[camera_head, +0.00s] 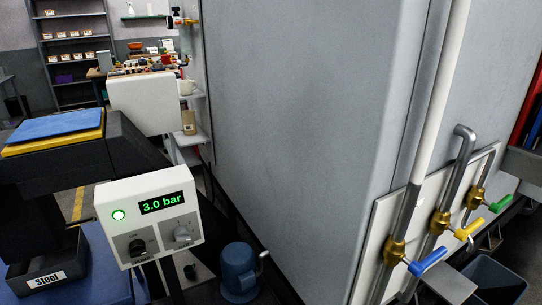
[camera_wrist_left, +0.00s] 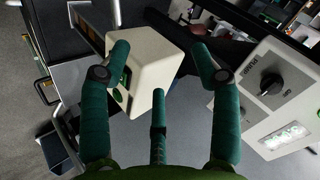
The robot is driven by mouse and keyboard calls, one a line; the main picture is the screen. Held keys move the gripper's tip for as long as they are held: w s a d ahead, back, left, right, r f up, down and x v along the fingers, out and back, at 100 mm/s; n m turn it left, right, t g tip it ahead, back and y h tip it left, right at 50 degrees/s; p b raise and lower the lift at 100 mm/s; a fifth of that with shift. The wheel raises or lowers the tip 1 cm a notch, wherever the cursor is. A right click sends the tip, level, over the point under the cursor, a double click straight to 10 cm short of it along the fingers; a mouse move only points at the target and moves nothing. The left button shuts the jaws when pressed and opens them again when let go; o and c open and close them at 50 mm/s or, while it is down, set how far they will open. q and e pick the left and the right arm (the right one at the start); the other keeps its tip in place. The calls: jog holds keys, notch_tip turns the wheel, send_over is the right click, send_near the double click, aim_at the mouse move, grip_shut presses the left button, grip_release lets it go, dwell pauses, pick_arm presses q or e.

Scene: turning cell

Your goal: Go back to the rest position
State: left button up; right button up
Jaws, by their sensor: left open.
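My left gripper (camera_wrist_left: 160,62) shows in the left wrist view with its teal-green fingers spread apart. No object is held between them. Behind the fingers is a white box (camera_wrist_left: 152,58) with a green patch on its side; I cannot tell whether the fingers touch it. Neither of my grippers shows in the head view, and my right gripper is in no view.
A white control box (camera_head: 148,215) reads 3.0 bar, with a green lamp and two knobs. A large grey cabinet (camera_head: 290,110) fills the middle. Pipes with blue (camera_head: 428,262), yellow and green valve handles stand right. A knob panel (camera_wrist_left: 272,95) is right of the left gripper.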

pick_arm(q)
jog(key=s+d+f+n+g+h, duration=0.1)
jog(key=s+d+f+g+h, duration=0.3)
jog(key=s+d, duration=0.5)
jog(key=s+a+f+g, duration=0.1)
jog(key=s+f, duration=0.1)
jog(key=f, duration=0.9)
jog(key=s+a+f, duration=0.1)
jog(key=f, duration=1.1)
jog(key=s+a+f+g, duration=0.1)
jog(key=s+a+f, duration=0.1)
jog(key=s+f, duration=1.1)
jog(key=s, duration=0.2)
jog(key=shift+s+a+g+h, duration=0.15)
jog(key=shift+s+g+h, duration=0.15)
jog(key=shift+s, duration=0.05)
